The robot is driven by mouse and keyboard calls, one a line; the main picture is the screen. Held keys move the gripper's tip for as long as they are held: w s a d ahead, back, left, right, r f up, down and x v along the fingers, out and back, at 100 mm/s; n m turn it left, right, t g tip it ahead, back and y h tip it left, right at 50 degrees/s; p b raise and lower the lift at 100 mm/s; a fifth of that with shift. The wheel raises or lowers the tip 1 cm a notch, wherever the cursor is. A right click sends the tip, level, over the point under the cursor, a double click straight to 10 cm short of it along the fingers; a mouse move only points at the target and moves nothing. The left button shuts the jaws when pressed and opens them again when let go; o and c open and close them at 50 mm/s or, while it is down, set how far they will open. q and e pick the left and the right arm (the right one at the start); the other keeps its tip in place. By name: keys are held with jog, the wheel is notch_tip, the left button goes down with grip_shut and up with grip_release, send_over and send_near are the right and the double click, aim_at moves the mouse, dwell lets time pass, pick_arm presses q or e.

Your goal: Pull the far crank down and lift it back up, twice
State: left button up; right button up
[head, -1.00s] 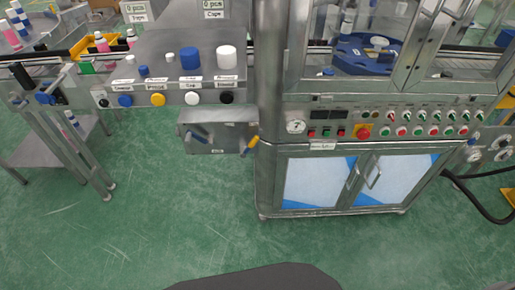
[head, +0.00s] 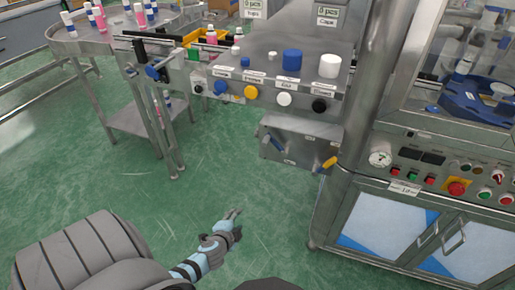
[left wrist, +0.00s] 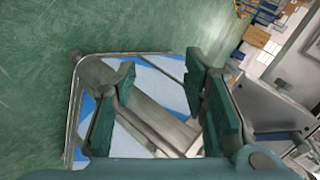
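A grey box under the button panel carries two cranks. One has a blue handle (head: 267,139) at its left, and one has a yellow handle (head: 330,162) at its right; both are tilted. Which one counts as the far crank I cannot tell. My left gripper (head: 236,213) is below and left of the box, over the green floor and apart from both cranks. In the left wrist view my left gripper (left wrist: 160,112) has its fingers wide apart with nothing between them. My right gripper is out of view.
The machine cabinet (head: 350,205) stands to the right. Above the box is a panel with coloured knobs (head: 284,99) and caps. A side table (head: 75,42) with bottles and a conveyor end with a blue lever (head: 153,72) are at the left. Open floor surrounds my left arm.

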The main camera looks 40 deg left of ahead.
pick_arm(q)
jog(key=w+r+m+t, duration=0.2)
jog(key=w+r+t, duration=0.1)
jog(key=w+r, duration=0.4)
jog(key=m+t+y+b, duration=0.1)
jog(key=m+t+b, duration=0.1)
jog(key=m+t, duration=0.15)
send_near(263, 145)
jog(key=w, duration=0.2)
jog(key=shift+t, duration=0.25)
jog(key=x, duration=0.8)
jog(key=shift+s+a+f+b, duration=0.1)
jog(key=shift+a+b, duration=0.15)
jog(key=shift+b, duration=0.05)
jog(key=shift+w, duration=0.25)
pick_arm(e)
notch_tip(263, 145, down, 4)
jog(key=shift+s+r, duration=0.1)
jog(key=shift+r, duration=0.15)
pick_arm(q)
jog(key=shift+c, duration=0.2)
grip_shut()
jog(key=shift+a, duration=0.1)
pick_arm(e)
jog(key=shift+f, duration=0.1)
